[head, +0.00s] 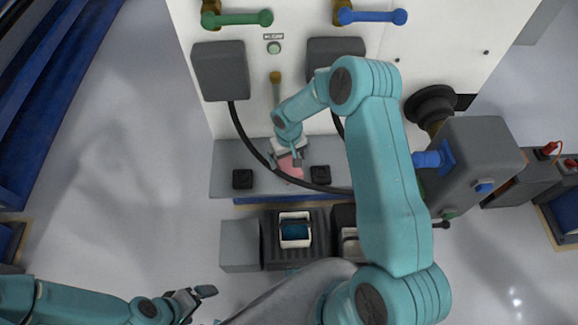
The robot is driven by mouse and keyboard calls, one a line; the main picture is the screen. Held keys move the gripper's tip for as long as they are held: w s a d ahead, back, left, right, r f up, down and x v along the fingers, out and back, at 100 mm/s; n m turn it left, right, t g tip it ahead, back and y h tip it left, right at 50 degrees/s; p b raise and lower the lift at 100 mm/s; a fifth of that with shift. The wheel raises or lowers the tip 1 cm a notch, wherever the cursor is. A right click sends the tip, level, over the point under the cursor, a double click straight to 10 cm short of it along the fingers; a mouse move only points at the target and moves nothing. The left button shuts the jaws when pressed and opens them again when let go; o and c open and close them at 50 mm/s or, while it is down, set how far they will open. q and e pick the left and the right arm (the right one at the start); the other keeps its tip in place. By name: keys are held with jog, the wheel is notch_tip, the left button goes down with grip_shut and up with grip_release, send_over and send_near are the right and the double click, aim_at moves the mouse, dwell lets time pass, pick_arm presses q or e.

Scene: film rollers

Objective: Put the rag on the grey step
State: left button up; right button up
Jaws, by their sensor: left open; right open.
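A pink rag (289,167) lies on the grey step (222,168), a flat ledge along the foot of the white machine. My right gripper (287,160) is open right at the rag, pointing down at it. The gripper and a black hose cover parts of the rag, and I cannot tell whether the fingers touch it. My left gripper (202,298) is open and empty at the bottom left, well away from the rag.
A black hose (240,125) loops down across the step. Two small black blocks (242,179) sit on it. In front stand a grey box (240,245) and a dark ribbed tray with a white-rimmed container (295,217). My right arm hides the area right of it. Floor at left is clear.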

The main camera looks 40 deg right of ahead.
aim_at(289, 165)
notch_tip(289, 165, down, 4)
jog(key=shift+r, duration=0.1)
jog(key=shift+s, duration=0.1)
jog(key=shift+c, duration=0.3)
jog(key=c, duration=1.1)
jog(key=shift+o, duration=0.2)
jog(key=shift+r, duration=0.1)
